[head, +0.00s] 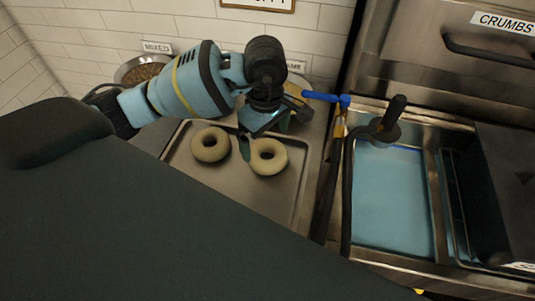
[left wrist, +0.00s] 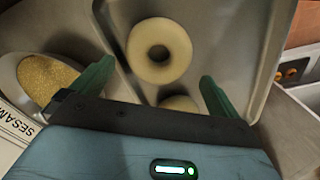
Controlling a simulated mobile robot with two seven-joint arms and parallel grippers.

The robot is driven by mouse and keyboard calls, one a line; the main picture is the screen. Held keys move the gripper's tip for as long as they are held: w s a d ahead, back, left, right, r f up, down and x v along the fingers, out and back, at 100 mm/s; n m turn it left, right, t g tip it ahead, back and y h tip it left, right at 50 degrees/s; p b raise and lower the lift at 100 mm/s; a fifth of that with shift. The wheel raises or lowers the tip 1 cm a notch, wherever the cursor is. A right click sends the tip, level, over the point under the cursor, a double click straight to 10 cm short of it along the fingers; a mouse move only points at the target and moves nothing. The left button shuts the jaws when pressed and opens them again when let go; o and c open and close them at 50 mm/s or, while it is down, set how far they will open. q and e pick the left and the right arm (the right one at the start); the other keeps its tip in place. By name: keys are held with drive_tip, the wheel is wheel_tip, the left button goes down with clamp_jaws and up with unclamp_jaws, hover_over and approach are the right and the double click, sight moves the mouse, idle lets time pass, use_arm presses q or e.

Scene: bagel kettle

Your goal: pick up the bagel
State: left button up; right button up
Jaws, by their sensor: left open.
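Two pale ring-shaped bagels lie flat on a metal tray (head: 235,197) in the head view. One is the left bagel (head: 210,156) and the other is the right bagel (head: 268,169). My left gripper (head: 262,138) is over the tray's back part, close behind the right bagel, with one dark green finger showing between the bagels. In the left wrist view the left gripper (left wrist: 157,72) is open and empty. One whole bagel (left wrist: 138,42) shows between and beyond its fingers. A second bagel (left wrist: 179,101) is mostly hidden by the gripper body. My right gripper is not in view.
A blue water-filled basin (head: 392,205) with a metal rim lies right of the tray. A black handle (head: 391,117) and a blue bar (head: 322,97) stand near its back edge. A seed bowl (head: 140,70) is at the back left. The tray's front part is clear.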

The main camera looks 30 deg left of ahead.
sight(267, 150)
use_arm(q)
drive_tip(key=shift+d+f, duration=0.15)
drive_tip(key=shift+f, duration=2.4)
drive_tip(key=c, duration=0.7)
